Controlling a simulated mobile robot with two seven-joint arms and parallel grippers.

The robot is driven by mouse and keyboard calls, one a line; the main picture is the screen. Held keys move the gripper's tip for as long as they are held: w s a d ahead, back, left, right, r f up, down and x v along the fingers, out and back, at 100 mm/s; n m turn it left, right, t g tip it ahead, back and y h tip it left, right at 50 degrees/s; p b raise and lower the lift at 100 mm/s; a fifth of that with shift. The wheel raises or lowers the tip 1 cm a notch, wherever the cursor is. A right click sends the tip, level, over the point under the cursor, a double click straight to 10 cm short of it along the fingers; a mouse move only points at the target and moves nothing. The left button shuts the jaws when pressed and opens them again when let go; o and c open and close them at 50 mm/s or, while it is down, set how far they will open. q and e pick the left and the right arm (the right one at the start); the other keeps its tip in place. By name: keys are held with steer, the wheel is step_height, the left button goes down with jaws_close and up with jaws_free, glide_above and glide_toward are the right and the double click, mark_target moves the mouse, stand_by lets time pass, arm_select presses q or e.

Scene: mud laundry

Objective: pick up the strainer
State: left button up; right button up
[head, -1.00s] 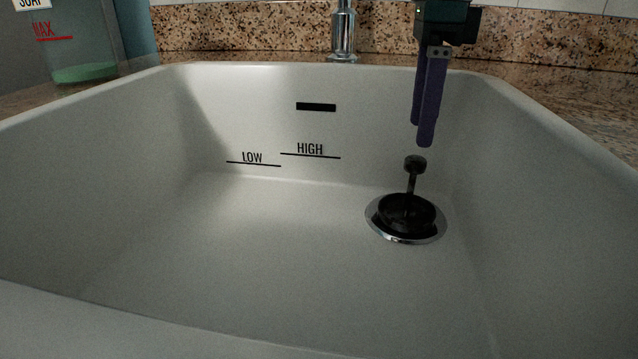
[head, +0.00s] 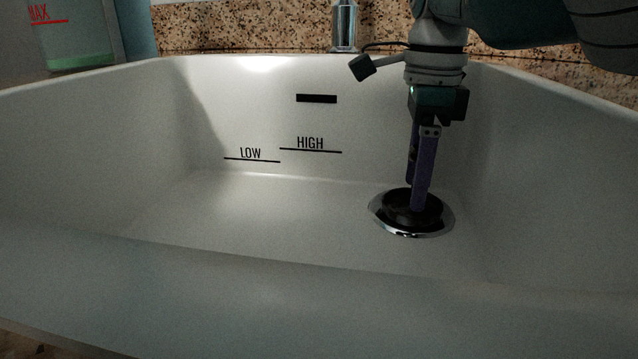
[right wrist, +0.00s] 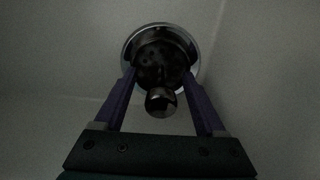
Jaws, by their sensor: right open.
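The strainer (head: 399,205) is a dark basket seated in the chrome-rimmed drain of the sink. In the right wrist view the strainer (right wrist: 152,62) shows its perforated dark bowl and its knob (right wrist: 161,101) on top. My right gripper (head: 417,200) reaches down from above, with its purple fingers over the strainer. In the right wrist view its fingers (right wrist: 160,80) stand apart, one on each side of the knob, with gaps between them and the knob. In the head view the fingers hide the knob and stem. My left gripper is not in view.
The white sink basin (head: 250,215) surrounds the drain, with its right wall close to my right arm. A chrome faucet (head: 344,25) stands behind the back rim. A container with green liquid (head: 80,60) is at the far left. The basin floor left of the drain is clear.

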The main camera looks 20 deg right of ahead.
steer(key=shift+c, duration=0.2)
steer(key=shift+r, duration=0.1)
jaws_close()
stand_by(0.5)
